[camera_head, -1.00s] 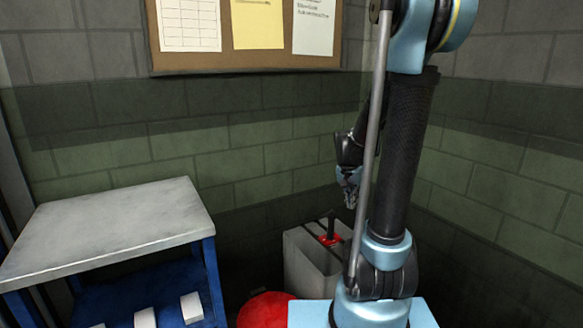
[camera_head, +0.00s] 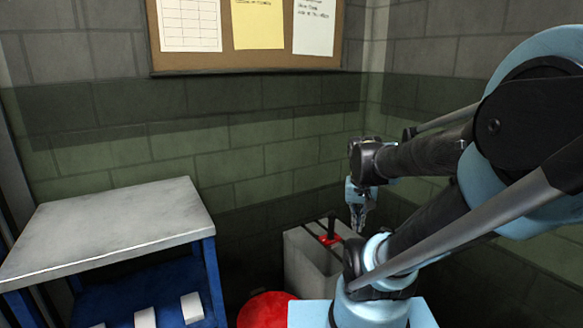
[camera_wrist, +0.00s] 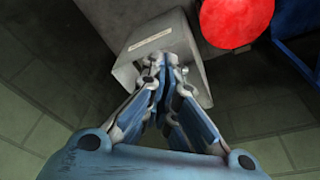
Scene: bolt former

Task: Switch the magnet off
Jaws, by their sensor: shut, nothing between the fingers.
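A grey box (camera_head: 308,262) stands in the corner, with a black upright lever (camera_head: 331,226) on a red base (camera_head: 329,240) on its top. I take this to be the magnet switch. My gripper (camera_head: 358,226) points down, just right of the lever and apart from it in the head view. Its fingers are shut and empty. In the wrist view the fingertips (camera_wrist: 162,62) lie in front of the grey box (camera_wrist: 172,38), which bears a pale label. The lever cannot be made out there, perhaps hidden by the fingers.
A large red round object (camera_head: 265,309) is beside the box at the front left; it also shows in the wrist view (camera_wrist: 236,18). A grey-topped table (camera_head: 110,228) with a blue frame and lower shelf stands at the left. Block walls close in behind and right.

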